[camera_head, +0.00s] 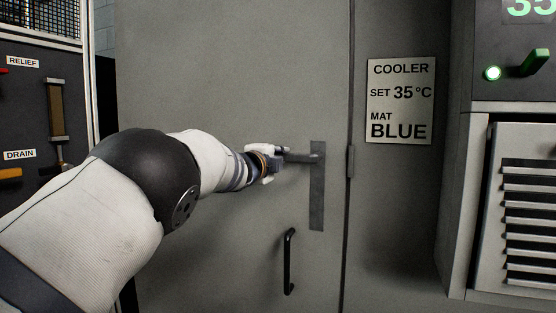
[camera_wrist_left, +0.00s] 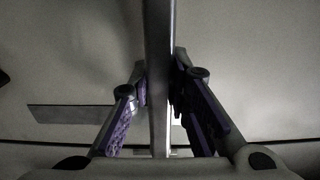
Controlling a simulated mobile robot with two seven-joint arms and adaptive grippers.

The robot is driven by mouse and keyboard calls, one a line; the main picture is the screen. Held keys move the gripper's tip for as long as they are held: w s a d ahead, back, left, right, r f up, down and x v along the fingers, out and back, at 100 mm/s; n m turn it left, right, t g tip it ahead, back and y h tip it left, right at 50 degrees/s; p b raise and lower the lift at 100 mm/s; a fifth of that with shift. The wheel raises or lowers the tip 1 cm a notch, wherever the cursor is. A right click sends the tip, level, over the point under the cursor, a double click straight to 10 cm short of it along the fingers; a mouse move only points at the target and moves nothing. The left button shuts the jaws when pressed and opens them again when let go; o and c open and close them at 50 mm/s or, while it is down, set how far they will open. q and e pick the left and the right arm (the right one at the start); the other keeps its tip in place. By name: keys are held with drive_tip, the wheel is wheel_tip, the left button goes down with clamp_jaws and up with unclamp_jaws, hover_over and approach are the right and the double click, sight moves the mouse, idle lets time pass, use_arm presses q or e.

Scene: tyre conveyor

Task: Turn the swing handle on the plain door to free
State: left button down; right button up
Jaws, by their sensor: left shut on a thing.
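The plain door (camera_head: 220,85) is a grey panel across the middle of the head view. Its swing handle (camera_head: 305,157) is a grey lever on a tall dark plate (camera_head: 317,205), and it points left, about level. My left gripper (camera_head: 277,153) is at the lever's free end. In the left wrist view the lever (camera_wrist_left: 158,70) runs between the two fingers of my left gripper (camera_wrist_left: 160,95), which are shut on it. The gripper hides part of the lever in the head view. My right gripper is not in view.
A black pull handle (camera_head: 289,262) is below the lever. A sign (camera_head: 401,101) reading "COOLER SET 35°C MAT BLUE" hangs right of the door. A louvred cabinet (camera_head: 525,215) with a green lamp and switch above it stands farther right. A RELIEF and DRAIN panel (camera_head: 30,110) is at left.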

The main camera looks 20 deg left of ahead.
use_arm(q)
drive_tip(key=shift+r, duration=0.15)
drive_tip(key=c, duration=1.5)
unclamp_jaws()
drive_tip(key=shift+s, duration=0.3)
drive_tip(key=s, duration=1.1)
drive_tip(key=shift+s+a, duration=0.25)
